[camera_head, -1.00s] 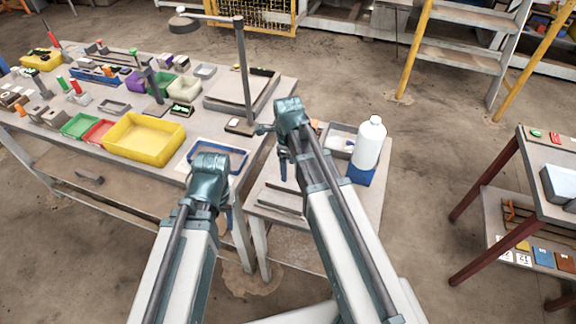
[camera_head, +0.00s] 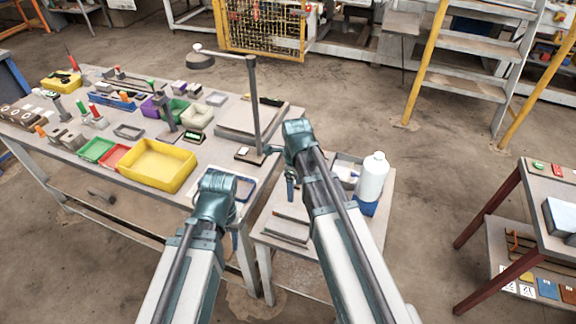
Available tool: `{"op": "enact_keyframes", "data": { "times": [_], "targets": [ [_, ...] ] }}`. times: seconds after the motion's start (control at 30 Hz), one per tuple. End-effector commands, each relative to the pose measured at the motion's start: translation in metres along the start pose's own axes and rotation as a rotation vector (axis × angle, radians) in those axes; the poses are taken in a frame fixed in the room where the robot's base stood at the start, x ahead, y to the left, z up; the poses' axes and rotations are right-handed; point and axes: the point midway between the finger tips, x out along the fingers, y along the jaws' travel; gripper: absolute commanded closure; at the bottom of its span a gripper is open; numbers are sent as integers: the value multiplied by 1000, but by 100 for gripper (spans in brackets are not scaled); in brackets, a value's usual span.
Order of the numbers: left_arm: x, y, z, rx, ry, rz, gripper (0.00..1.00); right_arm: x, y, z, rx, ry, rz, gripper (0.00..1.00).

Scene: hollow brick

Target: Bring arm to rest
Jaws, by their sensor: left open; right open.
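My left arm comes up from the bottom, and its gripper (camera_head: 234,215) hangs down over the front edge of the workbench, mostly hidden behind the wrist. My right arm reaches up over the small side table, and its gripper (camera_head: 289,180) points down beside the lamp post. The jaws of both are small and partly covered by the arm links. I see nothing held in either gripper. The workbench (camera_head: 60,158) carries trays and tools, and the side table (camera_head: 268,243) stands at its right end.
A yellow bin (camera_head: 158,166), green tray (camera_head: 97,149) and red tray (camera_head: 115,156) sit near the bench front. A lamp post (camera_head: 254,105) rises by my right wrist. A white bottle (camera_head: 372,177) stands right of my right arm. Open floor (camera_head: 430,190) lies beyond it.

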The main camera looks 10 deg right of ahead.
Motion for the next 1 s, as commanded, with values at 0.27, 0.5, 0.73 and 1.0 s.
{"op": "enact_keyframes", "data": {
  "times": [0.27, 0.5, 0.73, 1.0],
  "targets": [
    [0, 0, 0, 0, 0, 0, 50, 0, 7, 1, -73, 3, 0, 21],
    [0, 0, 0, 0, 0, 0, 50, 0, 55, 9, -659, 29, 5, 21],
    [0, 0, 0, 0, 0, 0, 50, 0, 106, 12, -1354, 59, 29, 21],
    [0, 0, 0, 0, 0, 0, 50, -1, 155, 9, -2093, 85, 75, 21]
  ]
}}
